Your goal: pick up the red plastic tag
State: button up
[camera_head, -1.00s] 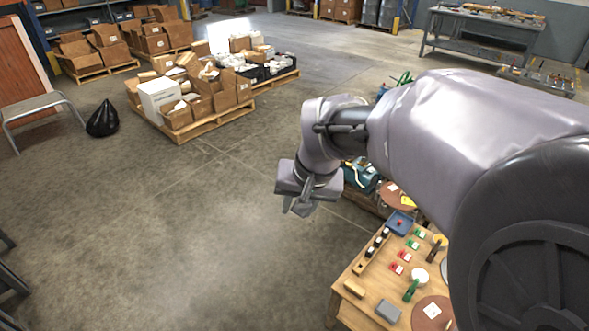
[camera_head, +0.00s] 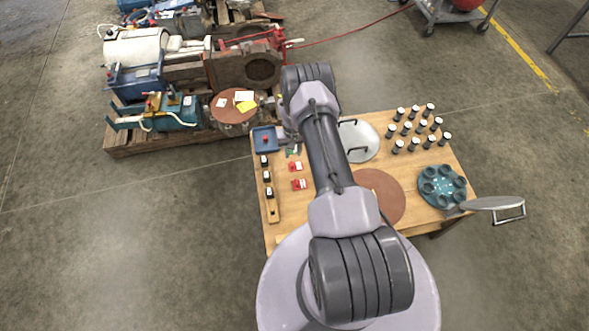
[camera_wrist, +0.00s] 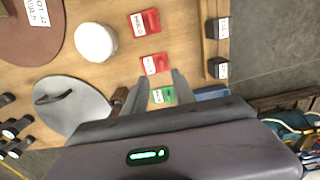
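Two red plastic tags with white labels lie flat on the wooden table, the upper (camera_head: 296,166) and the lower (camera_head: 299,184) in the head view. They also show in the wrist view, one farther from my gripper (camera_wrist: 154,15) and one nearer (camera_wrist: 163,62). A green tag (camera_wrist: 168,94) lies between my fingers in the picture, below the nearer red tag. My gripper (camera_wrist: 159,78) is open and empty, above the table. In the head view my arm largely hides it. A small red item (camera_head: 266,139) lies in the blue tray (camera_head: 257,147); I cannot tell if it is a tag.
A wooden rack (camera_head: 272,212) with black-and-white pieces stands left of the tags. A white round object (camera_wrist: 95,42) and a grey plate with a handle (camera_wrist: 70,118) lie near them. A brown disc (camera_head: 390,205) and several dark cylinders (camera_head: 415,126) are further right. A loaded pallet (camera_head: 135,147) stands behind.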

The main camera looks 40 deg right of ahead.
aim_at(296, 165)
notch_tip(296, 165, down, 9)
jog(key=b, duration=0.4)
jog(key=shift+w+a+r, duration=0.1)
jog(key=shift+w, duration=0.05)
jog(key=shift+r, duration=0.2)
jog(key=shift+c, duration=0.6)
grip_shut()
